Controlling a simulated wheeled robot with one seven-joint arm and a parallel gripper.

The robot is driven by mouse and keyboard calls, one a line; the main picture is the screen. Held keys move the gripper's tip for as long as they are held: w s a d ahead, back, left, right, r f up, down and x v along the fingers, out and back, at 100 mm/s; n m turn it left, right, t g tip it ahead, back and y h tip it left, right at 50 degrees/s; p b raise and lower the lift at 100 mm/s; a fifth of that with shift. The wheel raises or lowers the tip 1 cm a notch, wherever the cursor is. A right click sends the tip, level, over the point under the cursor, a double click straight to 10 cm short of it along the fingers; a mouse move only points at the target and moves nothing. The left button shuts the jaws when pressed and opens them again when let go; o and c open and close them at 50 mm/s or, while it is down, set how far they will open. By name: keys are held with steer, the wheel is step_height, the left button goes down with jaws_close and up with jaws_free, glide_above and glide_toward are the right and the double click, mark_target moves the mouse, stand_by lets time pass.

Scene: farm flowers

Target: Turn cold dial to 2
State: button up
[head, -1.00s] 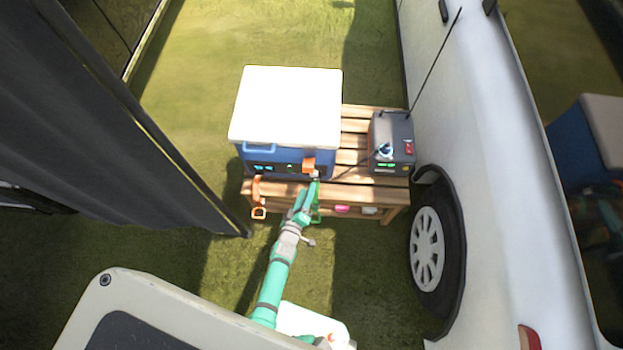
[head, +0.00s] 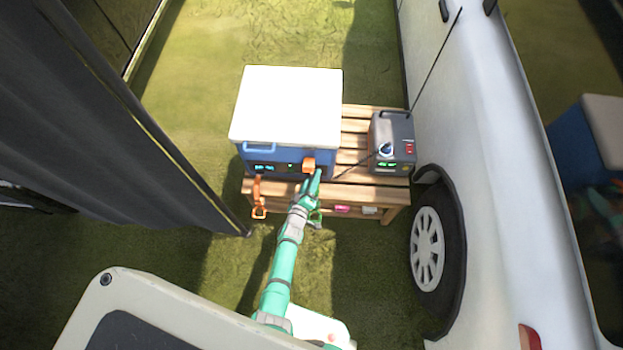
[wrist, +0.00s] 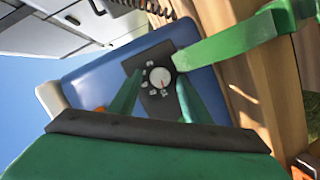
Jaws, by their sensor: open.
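A blue cooler with a white lid (head: 289,105) stands on a wooden slatted bench. In the wrist view, the round white dial (wrist: 159,77) sits on a black panel (wrist: 152,101) on the cooler's blue wall, with small white markings around it that are too small to read. My gripper (wrist: 160,84) is open, with a green finger on either side of the dial; I cannot tell whether they touch it. In the head view, my gripper (head: 317,178) is at the cooler's front right, and the dial is hidden there.
An orange latch (head: 308,165) is just left of my gripper. A grey power box (head: 393,145) with an antenna stands right of the cooler on the bench (head: 356,117). A white vehicle (head: 470,130) is close on the right. Grass lies in front.

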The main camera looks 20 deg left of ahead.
steer(key=shift+w, duration=0.1)
steer(key=c, duration=1)
steer(key=shift+c, duration=0.2)
